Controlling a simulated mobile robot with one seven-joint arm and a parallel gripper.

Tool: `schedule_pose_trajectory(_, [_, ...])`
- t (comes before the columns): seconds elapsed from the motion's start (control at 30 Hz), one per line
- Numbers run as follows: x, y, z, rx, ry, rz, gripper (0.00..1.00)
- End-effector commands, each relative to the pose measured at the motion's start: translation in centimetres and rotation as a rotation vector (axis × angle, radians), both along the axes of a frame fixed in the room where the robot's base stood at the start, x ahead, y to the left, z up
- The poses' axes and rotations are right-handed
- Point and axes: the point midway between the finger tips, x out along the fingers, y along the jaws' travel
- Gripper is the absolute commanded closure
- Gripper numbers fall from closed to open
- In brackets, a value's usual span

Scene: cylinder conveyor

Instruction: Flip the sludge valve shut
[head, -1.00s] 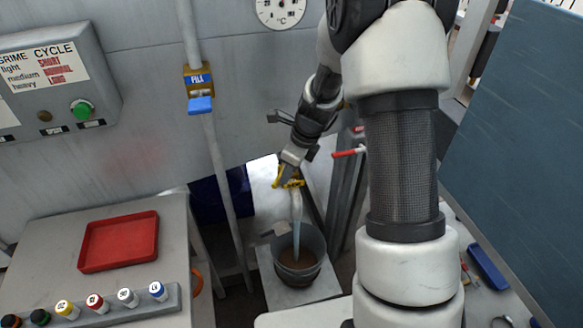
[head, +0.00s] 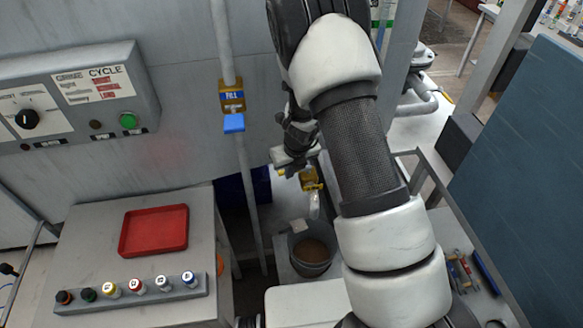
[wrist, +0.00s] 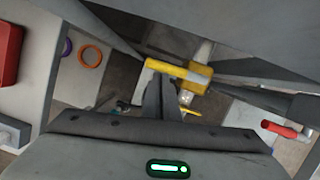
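The sludge valve is a yellow fitting (head: 310,180) above the bucket in the head view. In the wrist view its yellow body (wrist: 200,78) is at upper centre, with a yellow handle (wrist: 165,68) sticking out to the left. A short pale spout or stream (head: 314,205) hangs below it and stops above the bucket (head: 311,262), which holds brown sludge. My gripper (head: 287,168) is just left of the valve. In the wrist view its dark fingers (wrist: 162,88) look shut together, tips beside the handle; I cannot tell whether they touch it.
A blue-handled FILL valve (head: 233,110) is on the upright pipe to the left. A control box (head: 75,95), a red tray (head: 154,230) and a rack of bottles (head: 130,295) are further left. A red handle (wrist: 285,131) lies right of the valve in the wrist view.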

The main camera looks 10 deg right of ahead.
Motion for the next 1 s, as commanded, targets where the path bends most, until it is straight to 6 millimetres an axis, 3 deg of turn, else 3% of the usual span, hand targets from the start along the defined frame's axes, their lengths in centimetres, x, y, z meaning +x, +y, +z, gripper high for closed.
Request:
schedule_pose_trajectory(0.8, [0.1, 0.3, -0.1, 0.004, 0.0, 0.008, 1.0])
schedule_pose_trajectory(1.0, [-0.2, 0.3, 1.4, 0.003, -0.002, 0.009, 1.0])
